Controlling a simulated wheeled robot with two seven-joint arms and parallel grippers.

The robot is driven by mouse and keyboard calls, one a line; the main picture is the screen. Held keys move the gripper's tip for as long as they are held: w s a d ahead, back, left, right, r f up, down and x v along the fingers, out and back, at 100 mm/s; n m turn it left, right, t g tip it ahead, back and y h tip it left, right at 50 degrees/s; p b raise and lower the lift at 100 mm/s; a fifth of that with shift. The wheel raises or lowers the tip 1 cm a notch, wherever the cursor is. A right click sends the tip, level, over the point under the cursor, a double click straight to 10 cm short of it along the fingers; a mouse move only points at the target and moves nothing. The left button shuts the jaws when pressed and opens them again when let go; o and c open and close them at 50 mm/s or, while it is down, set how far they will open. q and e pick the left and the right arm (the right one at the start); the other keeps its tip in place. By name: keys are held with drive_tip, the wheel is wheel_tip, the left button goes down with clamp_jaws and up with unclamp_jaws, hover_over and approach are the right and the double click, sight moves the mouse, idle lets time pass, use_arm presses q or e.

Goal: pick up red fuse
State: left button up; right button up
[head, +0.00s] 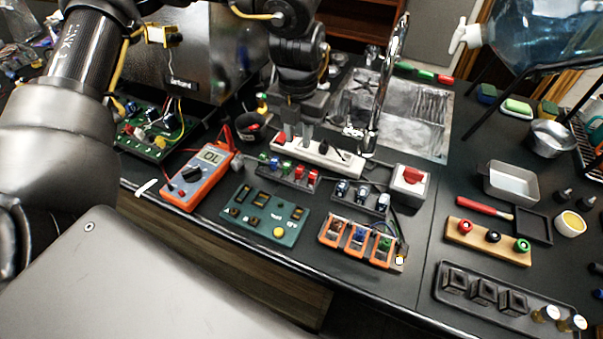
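A small dark rack (290,179) on the black counter holds a row of small coloured pieces, green on the left and red towards the right. The red ones look like red fuses (299,172), but they are too small to be sure. My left gripper (295,139) points down just behind this rack, over the white power strip. Its two fingers are apart, with nothing seen between them. The fingertips lie in front of the strip in the picture, and their exact height is unclear. My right gripper is not in view.
The white power strip (330,158) lies behind the rack. An orange multimeter (201,178) stands to the left. A green board (265,217), orange-framed modules (358,241) and a box with a red switch (409,184) are nearby. A faucet (380,95) rises behind.

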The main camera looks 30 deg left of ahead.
sight(300, 168)
use_arm(q)
wheel_tip(300, 168, down, 4)
drive_tip(key=shift+r+p, duration=0.15)
drive_tip(key=shift+p, duration=0.15)
drive_tip(key=shift+f, duration=0.3)
drive_tip(key=shift+d+f+p, duration=0.1)
drive_tip(key=shift+f+p, duration=0.35)
wheel_tip(300, 168, down, 4)
drive_tip(key=shift+d+f+p, duration=0.1)
drive_tip(key=shift+f+p, duration=0.05)
drive_tip(key=shift+p, duration=0.45)
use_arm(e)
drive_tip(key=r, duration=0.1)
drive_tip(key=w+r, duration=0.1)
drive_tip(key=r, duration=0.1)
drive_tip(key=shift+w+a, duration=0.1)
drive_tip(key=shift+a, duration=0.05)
use_arm(q)
drive_tip(key=shift+c, duration=0.4)
clamp_jaws()
